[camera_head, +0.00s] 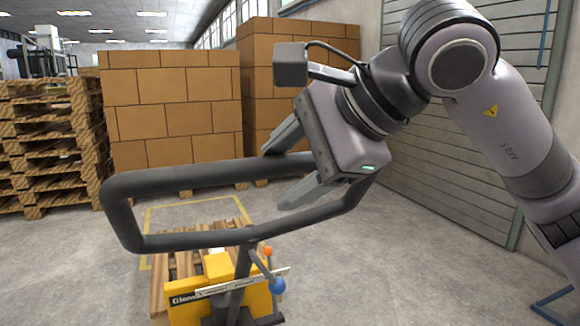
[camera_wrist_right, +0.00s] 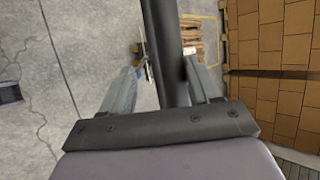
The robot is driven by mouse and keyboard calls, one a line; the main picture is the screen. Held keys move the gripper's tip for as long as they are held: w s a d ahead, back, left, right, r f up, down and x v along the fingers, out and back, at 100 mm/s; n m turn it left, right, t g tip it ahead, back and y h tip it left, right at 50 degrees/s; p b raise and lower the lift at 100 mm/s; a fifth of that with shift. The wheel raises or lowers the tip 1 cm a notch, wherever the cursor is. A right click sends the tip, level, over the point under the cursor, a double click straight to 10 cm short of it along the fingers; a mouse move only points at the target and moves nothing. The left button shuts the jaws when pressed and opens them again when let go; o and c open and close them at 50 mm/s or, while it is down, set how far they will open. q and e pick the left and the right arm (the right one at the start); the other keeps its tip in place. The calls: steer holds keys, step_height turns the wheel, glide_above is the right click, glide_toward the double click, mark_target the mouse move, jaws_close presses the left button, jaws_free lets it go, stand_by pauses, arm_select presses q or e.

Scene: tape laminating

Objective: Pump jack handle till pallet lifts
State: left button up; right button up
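The pallet jack's dark looped handle (camera_head: 205,172) rises in the middle of the head view above the yellow jack body (camera_head: 190,303). A wooden pallet (camera_head: 228,213) lies low beyond the yellow body; it also shows in the right wrist view (camera_wrist_right: 192,30). My right gripper (camera_head: 290,165) is at the right end of the handle loop, with its fingers apart on either side of a handle bar. In the right wrist view the dark bar (camera_wrist_right: 164,50) runs between the fingers, with a gap to the left finger. My left gripper is not in view.
Stacks of brown boxes (camera_head: 170,110) stand behind the handle. Stacked wooden pallets (camera_head: 45,145) are at the left. A slatted metal wall (camera_head: 450,160) is at the right. Grey floor (camera_head: 60,270) is clear at the left, and a yellow line is marked around the pallet.

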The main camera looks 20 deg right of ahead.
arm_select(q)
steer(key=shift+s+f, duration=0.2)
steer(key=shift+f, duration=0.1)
arm_select(e)
steer(key=shift+s, duration=0.15)
arm_select(q)
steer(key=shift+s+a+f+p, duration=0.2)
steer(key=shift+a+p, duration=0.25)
steer(key=shift+p, duration=0.2)
arm_select(e)
steer(key=v, duration=0.7)
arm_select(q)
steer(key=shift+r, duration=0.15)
